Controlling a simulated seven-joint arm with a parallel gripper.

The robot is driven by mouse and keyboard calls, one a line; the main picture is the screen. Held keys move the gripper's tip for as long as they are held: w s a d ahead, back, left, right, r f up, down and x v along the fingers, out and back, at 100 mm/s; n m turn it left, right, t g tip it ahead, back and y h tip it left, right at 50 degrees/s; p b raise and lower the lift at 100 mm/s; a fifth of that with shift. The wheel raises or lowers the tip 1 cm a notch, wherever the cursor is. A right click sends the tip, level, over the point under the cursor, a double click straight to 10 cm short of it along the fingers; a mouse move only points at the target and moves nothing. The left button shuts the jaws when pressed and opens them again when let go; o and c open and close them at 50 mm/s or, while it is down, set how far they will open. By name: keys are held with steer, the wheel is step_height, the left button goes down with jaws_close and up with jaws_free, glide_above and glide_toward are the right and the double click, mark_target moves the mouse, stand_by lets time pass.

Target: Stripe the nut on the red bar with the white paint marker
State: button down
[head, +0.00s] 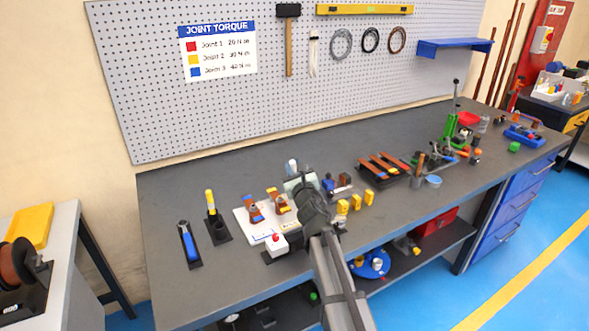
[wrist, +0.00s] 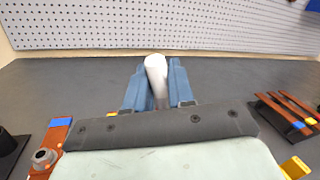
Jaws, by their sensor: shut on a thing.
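My gripper (wrist: 154,88) has blue fingers shut on a white cylinder, which looks like the white paint marker (wrist: 156,74). The marker's pale end also shows above my gripper in the head view (head: 292,166). My gripper is over the bench, at the right of a white board (head: 243,229) with short copper bars on it. A bar with a blue mark (head: 253,211) and one with a yellow mark (head: 281,204) show there. In the wrist view a blue-ended bar (wrist: 62,123) carries a grey nut (wrist: 44,157). No red-marked bar shows on the board; my arm hides part of that area.
A red-button box (head: 276,244) stands at the board's front edge. Yellow blocks (head: 356,202) and a rack of copper bars (head: 383,168) lie right of my arm. Holders with a blue tool (head: 190,246) and a yellow-handled tool (head: 211,205) stand left. The bench behind is clear.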

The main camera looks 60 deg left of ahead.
steer(key=shift+r, duration=2.95)
